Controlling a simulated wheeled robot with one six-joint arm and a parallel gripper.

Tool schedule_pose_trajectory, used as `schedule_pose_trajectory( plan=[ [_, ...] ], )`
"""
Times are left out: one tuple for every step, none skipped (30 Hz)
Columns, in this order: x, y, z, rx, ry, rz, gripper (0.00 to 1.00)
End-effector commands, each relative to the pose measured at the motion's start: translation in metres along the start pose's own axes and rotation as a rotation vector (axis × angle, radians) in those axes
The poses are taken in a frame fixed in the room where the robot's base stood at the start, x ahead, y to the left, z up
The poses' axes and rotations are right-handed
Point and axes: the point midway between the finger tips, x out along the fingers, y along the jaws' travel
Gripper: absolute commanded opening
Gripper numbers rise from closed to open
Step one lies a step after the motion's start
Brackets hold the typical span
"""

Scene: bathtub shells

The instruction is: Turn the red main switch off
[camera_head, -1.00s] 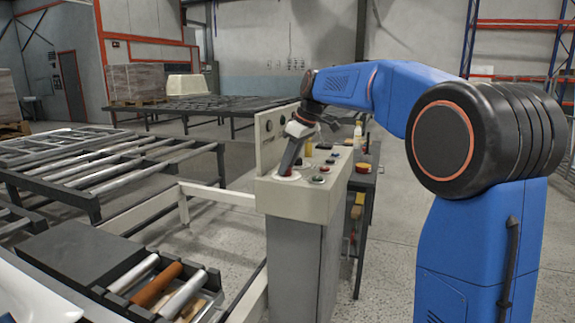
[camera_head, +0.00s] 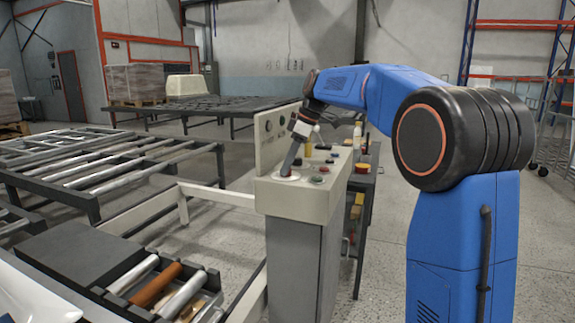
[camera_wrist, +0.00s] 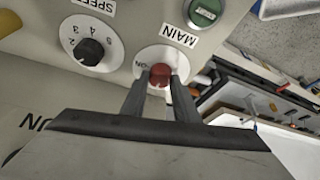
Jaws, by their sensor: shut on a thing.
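The red main switch (camera_wrist: 160,75) shows in the wrist view as a red knob on a round white plate below the label "MAIN". The word "ON" stands at the plate's left edge. My gripper (camera_wrist: 158,88) is shut on the knob, one finger on each side. In the head view my gripper (camera_head: 287,171) points down at the left part of the control panel (camera_head: 300,207), on top of a grey pedestal, and hides most of the switch. The knob's exact turn angle is hard to tell.
In the wrist view a black speed dial (camera_wrist: 90,52) sits left of the switch and a green button (camera_wrist: 204,12) above right. The panel's upright back plate (camera_head: 270,135) stands close behind my gripper. A roller conveyor (camera_head: 90,165) lies to the left.

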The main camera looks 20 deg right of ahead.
Motion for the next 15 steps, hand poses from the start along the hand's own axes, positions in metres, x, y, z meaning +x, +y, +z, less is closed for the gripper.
schedule_pose_trajectory(
  plan=[
    [0.0000,0.0001,0.0007,0.000,-0.001,0.000,0.05],
    [0.0000,0.0002,0.0007,0.001,-0.001,0.000,0.05],
    [0.0000,0.0002,0.0007,0.001,-0.001,0.000,0.05],
    [0.0000,0.0002,0.0007,0.001,-0.001,0.000,0.05],
    [0.0000,0.0002,0.0007,0.001,-0.001,0.000,0.32],
    [0.0000,0.0001,0.0006,0.001,-0.001,0.000,0.42],
    [0.0000,0.0001,0.0006,0.001,-0.001,0.000,0.46],
    [0.0000,0.0001,0.0006,0.001,-0.001,0.000,0.46],
    [0.0000,0.0001,0.0005,0.001,-0.001,0.000,0.46],
    [0.0000,0.0001,0.0005,0.001,-0.001,0.000,0.46],
    [0.0000,0.0001,0.0004,0.001,-0.001,0.000,0.46],
    [0.0000,0.0001,0.0004,0.001,-0.001,0.000,0.46],
    [0.0000,0.0001,0.0003,0.001,-0.001,0.000,0.46],
    [0.0000,0.0000,0.0003,0.001,-0.001,0.000,0.46],
    [-0.0003,0.0001,0.0003,0.001,0.000,0.001,0.46]
  ],
)
